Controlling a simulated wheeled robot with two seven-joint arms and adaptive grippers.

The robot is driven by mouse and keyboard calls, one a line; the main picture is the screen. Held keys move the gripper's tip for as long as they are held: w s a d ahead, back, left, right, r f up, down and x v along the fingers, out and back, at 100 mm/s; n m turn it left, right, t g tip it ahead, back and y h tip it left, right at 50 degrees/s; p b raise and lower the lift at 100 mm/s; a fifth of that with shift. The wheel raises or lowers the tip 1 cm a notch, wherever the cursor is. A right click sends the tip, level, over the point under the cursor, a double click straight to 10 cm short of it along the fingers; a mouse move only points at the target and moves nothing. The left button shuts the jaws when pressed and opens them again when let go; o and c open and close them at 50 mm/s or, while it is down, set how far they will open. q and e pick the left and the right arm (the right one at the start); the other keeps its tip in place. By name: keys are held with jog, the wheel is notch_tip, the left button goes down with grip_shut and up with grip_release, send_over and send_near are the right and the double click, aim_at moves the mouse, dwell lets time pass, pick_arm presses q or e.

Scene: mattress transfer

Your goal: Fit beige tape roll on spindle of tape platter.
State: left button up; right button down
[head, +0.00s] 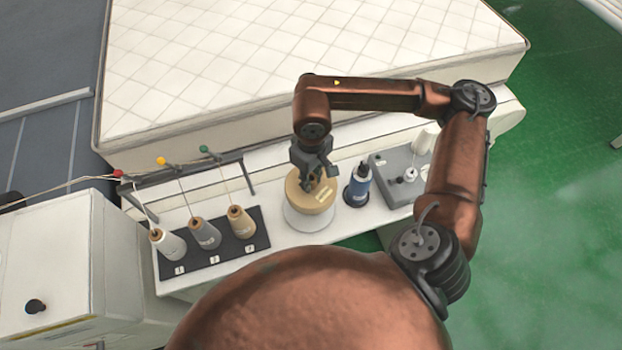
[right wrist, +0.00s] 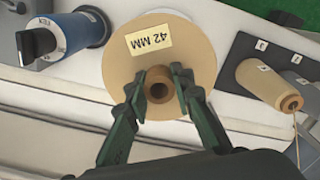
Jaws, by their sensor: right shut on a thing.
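The beige tape roll (head: 318,203) is a thick disc with a "42 MM" label and a brown core, facing up over the white tape platter (head: 307,222). My right gripper (head: 314,186) comes down on the roll from above. In the right wrist view my right gripper (right wrist: 161,82) has its two fingers shut on the core of the tape roll (right wrist: 190,65), one on each side. The core's hole looks dark. The spindle is hidden, and I cannot tell whether the roll rests on the platter or hangs just above it. My left gripper is not in view.
Thread cones (head: 240,221) stand on a black mat (head: 224,254) at left. The quilted mattress (head: 270,60) lies behind the white bench (head: 285,240).

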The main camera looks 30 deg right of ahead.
jog(key=shift+f+b, duration=0.35)
jog(key=shift+r, duration=0.35)
dwell(0.6)
jog(key=shift+w+a+b, duration=0.1)
jog(key=shift+b, duration=0.4)
jog(key=shift+b, duration=0.7)
dwell(1.3)
jog(key=shift+f+b, duration=0.75)
jog(key=c, duration=1.8)
grip_release()
jog(key=shift+o, duration=1)
notch_tip(320, 180, up, 12)
